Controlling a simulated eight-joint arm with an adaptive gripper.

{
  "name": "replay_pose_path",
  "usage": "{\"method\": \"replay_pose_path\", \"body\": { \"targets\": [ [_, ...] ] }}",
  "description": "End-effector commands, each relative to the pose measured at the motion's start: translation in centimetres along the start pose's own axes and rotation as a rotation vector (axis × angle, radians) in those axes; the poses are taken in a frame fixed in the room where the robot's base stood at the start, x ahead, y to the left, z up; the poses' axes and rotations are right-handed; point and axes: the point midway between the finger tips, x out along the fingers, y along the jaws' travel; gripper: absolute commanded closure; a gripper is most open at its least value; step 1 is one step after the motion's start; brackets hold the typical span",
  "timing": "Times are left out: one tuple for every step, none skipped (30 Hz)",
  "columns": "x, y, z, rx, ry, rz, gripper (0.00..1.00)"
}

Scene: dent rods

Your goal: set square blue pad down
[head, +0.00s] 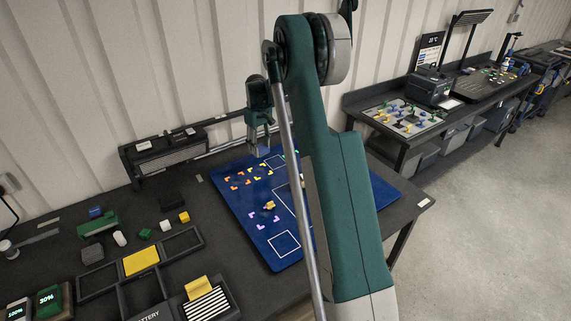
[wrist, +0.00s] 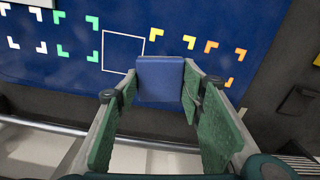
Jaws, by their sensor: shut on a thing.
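My gripper (head: 260,130) is shut on the square blue pad (wrist: 160,80), which sits between its two green fingers in the wrist view. In the head view the gripper hangs near the far edge of the blue mat (head: 235,208), and only a little blue shows at its fingertips. The mat carries coloured corner marks and white square outlines. In the wrist view one white outline (wrist: 123,36) lies just beyond the pad to its left, partly covered by the pad. I cannot tell how high the pad is above the mat.
A yellow piece (head: 270,205) is on the mat. Left on the dark table are a black tray (head: 182,242) with a yellow pad (head: 141,260), a green block (head: 97,224) and several small blocks. A rail (head: 215,143) runs behind the mat. My arm hides the mat's right part.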

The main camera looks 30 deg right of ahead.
Motion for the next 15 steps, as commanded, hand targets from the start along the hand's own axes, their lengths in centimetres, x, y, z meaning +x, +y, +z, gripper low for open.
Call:
{"method": "replay_pose_path", "body": {
  "targets": [
    [0.0,1.9,0.6,0.028,0.0,0.0,0.74],
    [-0.1,2.9,0.9,0.043,0.0,0.0,0.74],
    [-0.1,4.1,1.3,0.061,0.0,0.0,0.74],
    [-0.1,5.0,1.6,0.074,0.0,0.0,0.74],
    [-0.1,5.8,1.9,0.086,0.0,0.0,0.74],
    [-0.1,6.8,2.3,0.101,0.0,0.0,0.74],
    [-0.1,7.6,2.6,0.112,0.0,0.0,0.74],
    [-0.1,8.2,2.9,0.123,0.0,0.0,0.74],
    [-0.2,9.0,3.2,0.134,0.0,0.0,0.74],
    [-0.2,9.5,3.4,0.142,0.0,0.0,0.74],
    [-0.2,9.9,3.6,0.15,0.0,0.0,0.74],
    [-0.2,10.5,3.9,0.158,0.0,0.0,0.74],
    [-0.2,10.8,4.0,0.163,0.0,0.0,0.74],
    [-0.2,11.1,4.1,0.167,0.0,0.0,0.74],
    [-0.2,11.3,4.2,0.171,0.0,0.0,0.74]
  ]
}}
